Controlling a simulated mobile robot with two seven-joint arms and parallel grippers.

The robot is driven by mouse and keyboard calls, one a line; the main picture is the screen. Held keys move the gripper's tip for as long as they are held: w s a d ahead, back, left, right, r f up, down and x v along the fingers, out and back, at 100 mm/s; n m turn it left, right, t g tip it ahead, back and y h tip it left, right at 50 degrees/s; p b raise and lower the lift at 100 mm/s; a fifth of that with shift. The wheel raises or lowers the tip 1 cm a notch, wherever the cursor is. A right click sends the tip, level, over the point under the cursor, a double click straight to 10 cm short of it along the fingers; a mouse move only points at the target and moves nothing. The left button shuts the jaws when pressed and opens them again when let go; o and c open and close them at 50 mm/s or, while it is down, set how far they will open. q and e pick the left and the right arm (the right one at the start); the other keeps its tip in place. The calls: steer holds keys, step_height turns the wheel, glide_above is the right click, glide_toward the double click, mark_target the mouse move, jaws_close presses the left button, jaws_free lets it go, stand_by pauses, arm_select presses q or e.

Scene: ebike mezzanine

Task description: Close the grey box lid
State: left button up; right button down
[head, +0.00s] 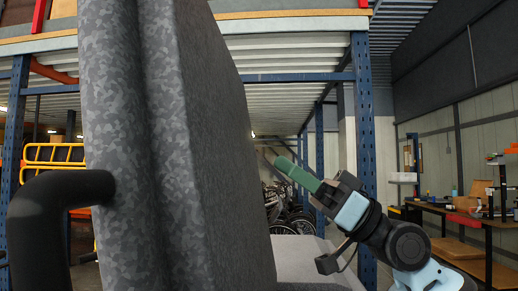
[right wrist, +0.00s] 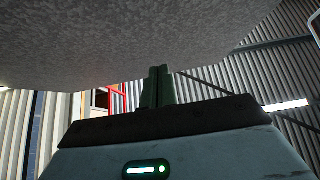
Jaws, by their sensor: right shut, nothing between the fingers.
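The grey box lid (head: 215,150) appears as a large speckled grey panel, standing raised and tilted close in front of the head camera. A black curved bar (head: 60,195) meets its left side. My right gripper (head: 283,165) is to the right of the lid, its green fingers shut and empty, pointing up and left toward the panel. In the right wrist view the shut fingers (right wrist: 158,72) point at the lid's speckled face (right wrist: 130,40), which fills the top; whether they touch it I cannot tell. The box body is mostly hidden. My left gripper is not in view.
A pale grey flat surface (head: 300,258) lies below, between lid and right arm; I cannot tell if it belongs to the box. Blue rack posts (head: 363,130), bicycles (head: 290,215) and a workbench (head: 465,212) stand farther back.

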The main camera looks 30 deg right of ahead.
mark_target(232, 153)
steer(key=w+a+p, duration=0.1)
steer(key=a, duration=0.1)
steer(key=w+a+r, duration=0.1)
steer(key=shift+w+a+p, duration=0.35)
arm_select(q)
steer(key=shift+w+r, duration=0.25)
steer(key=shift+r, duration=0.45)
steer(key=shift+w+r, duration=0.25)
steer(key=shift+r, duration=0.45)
arm_select(e)
steer(key=shift+w+a+f, duration=0.25)
steer(key=shift+w+a, duration=0.15)
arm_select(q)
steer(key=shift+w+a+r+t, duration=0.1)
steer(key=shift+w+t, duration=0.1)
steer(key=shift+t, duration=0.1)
arm_select(e)
steer(key=shift+w, duration=0.1)
